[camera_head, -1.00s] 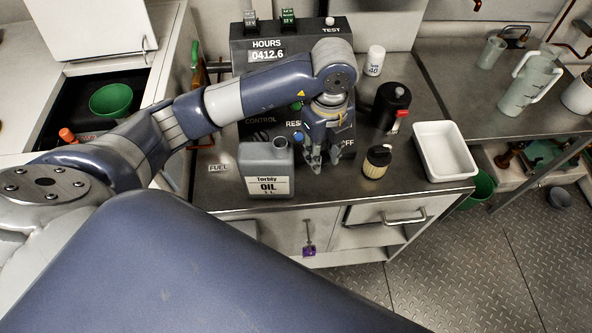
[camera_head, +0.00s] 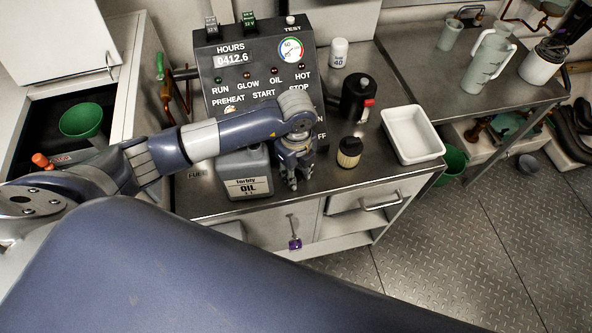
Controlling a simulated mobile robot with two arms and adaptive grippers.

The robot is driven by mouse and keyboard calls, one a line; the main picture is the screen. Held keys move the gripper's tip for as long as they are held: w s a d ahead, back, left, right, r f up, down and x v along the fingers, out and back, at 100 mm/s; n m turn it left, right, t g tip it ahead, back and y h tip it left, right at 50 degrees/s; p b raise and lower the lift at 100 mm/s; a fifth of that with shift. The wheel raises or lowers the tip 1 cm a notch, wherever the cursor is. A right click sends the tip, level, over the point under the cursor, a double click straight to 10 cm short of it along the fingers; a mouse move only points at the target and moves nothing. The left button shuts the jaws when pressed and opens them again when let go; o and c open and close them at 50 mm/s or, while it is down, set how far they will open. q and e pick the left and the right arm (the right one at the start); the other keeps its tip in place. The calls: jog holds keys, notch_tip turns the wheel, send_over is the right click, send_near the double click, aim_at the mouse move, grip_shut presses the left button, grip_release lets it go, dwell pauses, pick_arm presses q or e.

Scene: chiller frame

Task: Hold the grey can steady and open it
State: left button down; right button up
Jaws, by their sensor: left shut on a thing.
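My right gripper is not in view.
A dark control panel (camera_head: 240,75) stands behind the can. To the right are a small ribbed filter (camera_head: 349,152), a black canister (camera_head: 358,97), a white bottle (camera_head: 338,53) and an empty white tray (camera_head: 412,134). A FUEL label lies on the counter left of the can.

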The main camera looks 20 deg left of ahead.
aim_at(296, 175)
pick_arm(q)
jog(key=shift+f, duration=0.2)
jog(key=c, duration=1.2)
grip_release()
jog(key=shift+r, duration=0.1)
jog(key=shift+r, duration=0.15)
jog(key=shift+w+r, duration=0.1)
jog(key=shift+r, duration=0.25)
notch_tip(296, 175, up, 11)
jog(key=b, duration=0.3)
jog(key=shift+r, duration=0.15)
